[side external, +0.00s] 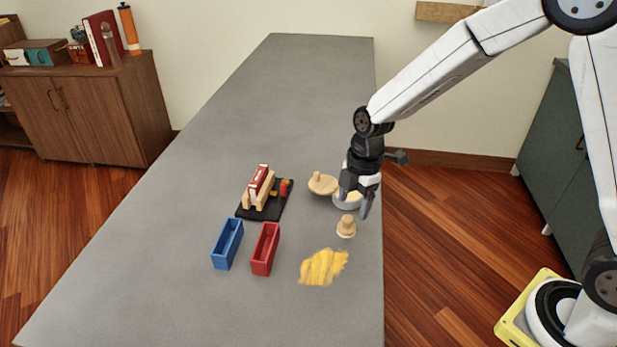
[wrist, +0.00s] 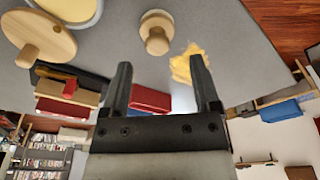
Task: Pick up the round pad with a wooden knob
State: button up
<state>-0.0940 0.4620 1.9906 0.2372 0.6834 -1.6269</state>
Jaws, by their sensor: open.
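The round pad with a wooden knob (side external: 346,227) stands upright on the grey table, with a pale round base and the knob on top. In the wrist view the pad (wrist: 156,32) shows beyond the fingertips, roughly centred between them. My gripper (side external: 354,204) points down above the table, just behind the pad in the side view. In the wrist view my gripper (wrist: 161,66) has its two fingers spread with nothing held between them. It is apart from the pad.
A wooden lid with a knob (side external: 322,185) and a pale bowl (side external: 345,203) are close by; my gripper partly hides the bowl. A yellow patch (side external: 323,267), red bin (side external: 265,250), blue bin (side external: 227,245) and black-based wooden rack (side external: 262,196) are nearby. The table's far part is clear.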

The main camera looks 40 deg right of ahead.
aim_at(348, 218)
jog(key=shift+w+a+f, duration=0.1)
jog(key=shift+a+f, duration=0.15)
jog(key=shift+f, duration=1)
jog(key=shift+w+a+f, duration=0.1)
jog(key=shift+a+f, duration=0.1)
jog(key=shift+f, duration=1)
jog(key=c, duration=1.1)
jog(key=shift+o, duration=0.2)
jog(key=shift+r, duration=0.2)
